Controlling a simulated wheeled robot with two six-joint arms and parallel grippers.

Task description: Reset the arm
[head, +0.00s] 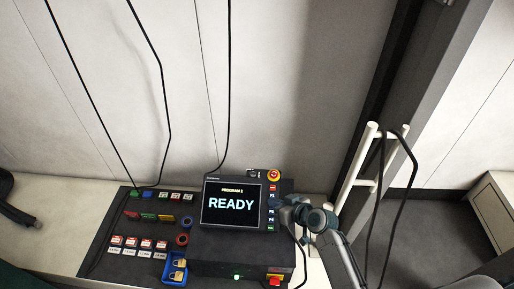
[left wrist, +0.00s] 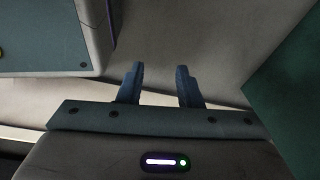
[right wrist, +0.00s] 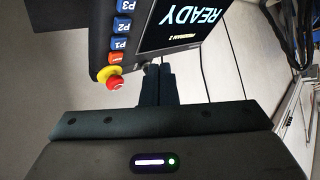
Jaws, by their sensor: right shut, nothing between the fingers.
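The pendant (head: 230,205) stands on the dark console; its screen shows "READY" and a smaller yellow program line. The right wrist view shows this screen (right wrist: 177,25) upside down. Beside the screen are a red button (right wrist: 116,57) and blue buttons marked P1 (right wrist: 119,43), P2 and P3. A red stop knob on a yellow collar (head: 274,174) sits at the pendant's upper right. My right gripper (head: 284,212) is shut and empty beside the pendant's right edge; its fingertips (right wrist: 158,68) are together. I cannot tell whether they touch the pendant. My left gripper (left wrist: 160,75) is open and empty.
The dark console (head: 215,268) carries labelled switches and a blue bin (head: 175,268) with padlocks inside. A cream rail (head: 356,175) with a black cable hung on it stands to the right. Cables run down the wall. The pale bench (head: 65,215) has free room left of the console.

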